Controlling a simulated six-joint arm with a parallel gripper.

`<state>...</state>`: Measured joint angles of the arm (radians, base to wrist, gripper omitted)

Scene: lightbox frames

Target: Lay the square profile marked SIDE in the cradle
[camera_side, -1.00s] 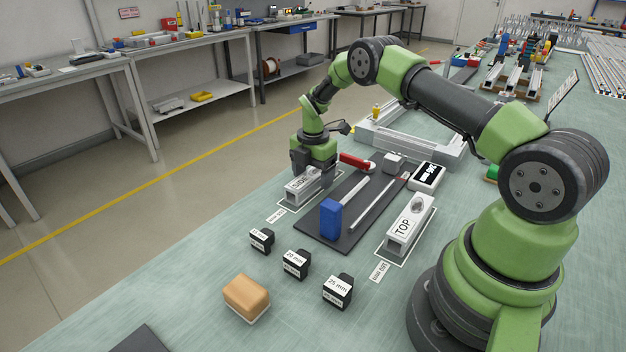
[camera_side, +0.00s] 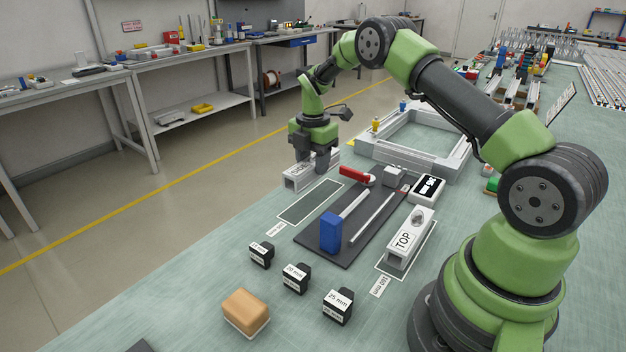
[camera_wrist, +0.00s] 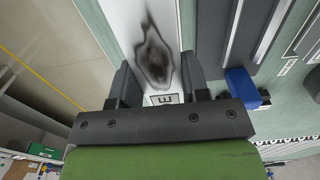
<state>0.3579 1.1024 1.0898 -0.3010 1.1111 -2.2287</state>
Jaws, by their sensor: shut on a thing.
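My gripper (camera_side: 315,160) is shut on a light grey square profile (camera_side: 297,180) and holds it above the table, past the far end of an empty outlined place (camera_side: 311,203). Its label is partly covered by a finger; in the side view I cannot read it whole. In the wrist view the profile (camera_wrist: 118,22) runs up between the fingers, with a dark smudge on its face and a label ending in E. Another profile marked TOP (camera_side: 407,240) lies in an outlined place on the right. I cannot tell for sure which thing is the cradle.
A dark mat (camera_side: 308,238) carries a blue block (camera_side: 331,232), a red-handled tool (camera_side: 354,174) and rods. Behind it lies a rectangular metal frame (camera_side: 400,158). Several black size blocks (camera_side: 295,279) and a tan block (camera_side: 246,312) stand in front.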

